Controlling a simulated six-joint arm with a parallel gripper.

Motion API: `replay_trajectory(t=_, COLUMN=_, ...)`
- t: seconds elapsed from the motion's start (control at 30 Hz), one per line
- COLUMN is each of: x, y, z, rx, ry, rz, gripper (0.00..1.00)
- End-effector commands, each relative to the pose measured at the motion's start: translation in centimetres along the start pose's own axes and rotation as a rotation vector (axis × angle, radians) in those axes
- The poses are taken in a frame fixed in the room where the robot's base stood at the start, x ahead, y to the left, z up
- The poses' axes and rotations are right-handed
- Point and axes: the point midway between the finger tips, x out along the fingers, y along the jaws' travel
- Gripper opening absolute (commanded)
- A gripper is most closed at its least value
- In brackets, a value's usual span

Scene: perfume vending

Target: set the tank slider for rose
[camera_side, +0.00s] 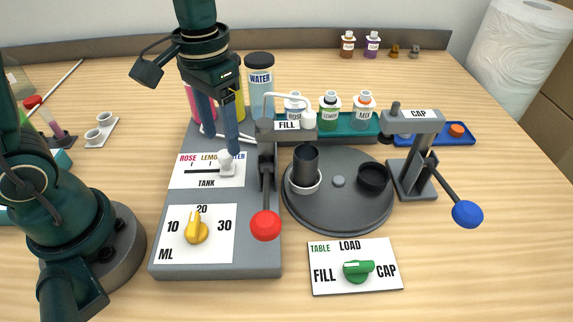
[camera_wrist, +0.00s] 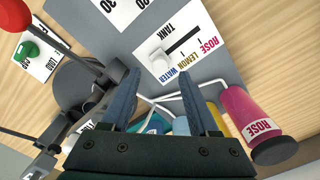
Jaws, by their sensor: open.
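The tank slider's white knob (camera_side: 227,162) stands at the right end of its slot, by the WATER mark, on the white TANK label (camera_side: 205,181). ROSE is marked at the left end and LEMON in the middle. My gripper (camera_side: 222,142) is open and points down just above and behind the knob. In the wrist view the knob (camera_wrist: 160,58) appears between and just past the fingertips of my gripper (camera_wrist: 159,73), with nothing held. Whether a finger touches the knob I cannot tell. The pink ROSE tank (camera_wrist: 252,118) shows at right in the wrist view.
A red-balled fill lever (camera_side: 265,224) stands right of the slider. A yellow ML dial (camera_side: 196,227) is in front, pointing near 20. The WATER tank (camera_side: 260,82) stands behind. A dark turntable (camera_side: 339,217) with cups is at right, beside the CAP press (camera_side: 413,123).

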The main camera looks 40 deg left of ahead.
Motion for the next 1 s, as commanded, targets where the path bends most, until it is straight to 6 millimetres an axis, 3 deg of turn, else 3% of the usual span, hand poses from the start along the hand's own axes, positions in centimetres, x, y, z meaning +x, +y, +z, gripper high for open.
replay_trajectory(t=0.23, x=2.9, y=0.0, z=0.1, rx=0.000, ry=-0.003, rz=0.000, gripper=0.61)
replay_trajectory(t=0.57, x=3.4, y=0.0, z=0.0, rx=0.000, ry=0.002, rz=0.001, gripper=0.61)
replay_trajectory(t=0.6, x=3.4, y=0.0, z=0.0, rx=0.000, ry=0.002, rz=0.001, gripper=0.57)
replay_trajectory(t=0.73, x=3.4, y=0.0, z=0.0, rx=0.000, ry=0.002, rz=0.001, gripper=0.07)
replay_trajectory(t=0.77, x=3.4, y=0.0, z=0.0, rx=0.000, ry=0.002, rz=0.001, gripper=0.00)
replay_trajectory(t=1.0, x=3.4, y=0.0, z=0.0, rx=0.000, ry=0.002, rz=0.001, gripper=0.00)
